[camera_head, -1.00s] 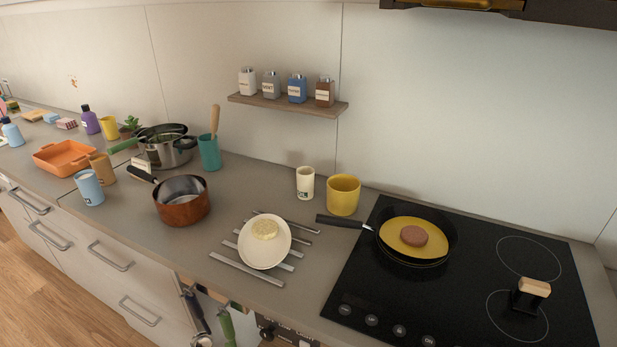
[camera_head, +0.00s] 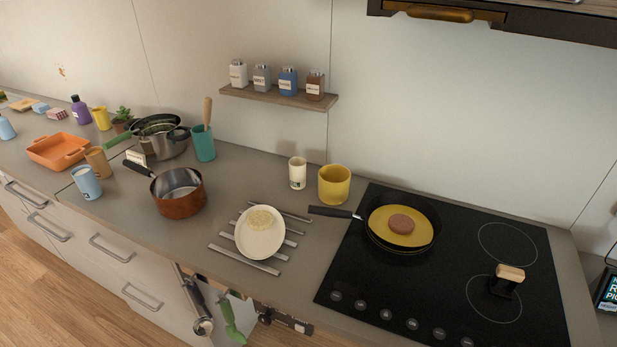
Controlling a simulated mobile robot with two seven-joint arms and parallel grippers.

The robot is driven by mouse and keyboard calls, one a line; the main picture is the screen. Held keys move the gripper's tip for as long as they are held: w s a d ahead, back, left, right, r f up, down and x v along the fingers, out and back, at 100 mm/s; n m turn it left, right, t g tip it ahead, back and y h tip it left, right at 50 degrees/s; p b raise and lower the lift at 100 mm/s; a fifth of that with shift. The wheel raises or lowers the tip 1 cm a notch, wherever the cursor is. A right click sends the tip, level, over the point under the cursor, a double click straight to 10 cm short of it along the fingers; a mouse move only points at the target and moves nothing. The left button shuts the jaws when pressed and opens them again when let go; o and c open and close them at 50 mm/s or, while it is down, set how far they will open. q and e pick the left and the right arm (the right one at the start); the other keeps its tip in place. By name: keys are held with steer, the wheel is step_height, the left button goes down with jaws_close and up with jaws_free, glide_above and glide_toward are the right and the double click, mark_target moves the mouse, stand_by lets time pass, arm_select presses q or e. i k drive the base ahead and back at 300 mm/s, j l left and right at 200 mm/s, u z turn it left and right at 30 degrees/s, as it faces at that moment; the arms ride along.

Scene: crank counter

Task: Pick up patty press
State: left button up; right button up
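The patty press (camera_head: 505,281) is a small black block with a light wooden handle on top. It stands upright on the front right burner ring of the black cooktop (camera_head: 375,285). A brown patty (camera_head: 401,224) lies on a yellow layer in the black frying pan (camera_head: 372,237), on the cooktop's back left. Neither of my grippers shows in the head view.
A white plate (camera_head: 249,243) with a pale round piece of food (camera_head: 261,219) sits on metal strips left of the cooktop. A copper pot (camera_head: 180,204), yellow mug (camera_head: 334,184) and white cup (camera_head: 297,172) stand nearby. A dark hood (camera_head: 500,20) overhangs the cooktop. The cooktop around the press is clear.

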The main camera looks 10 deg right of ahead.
mark_target(499, 287)
steer(key=z, duration=1.55)
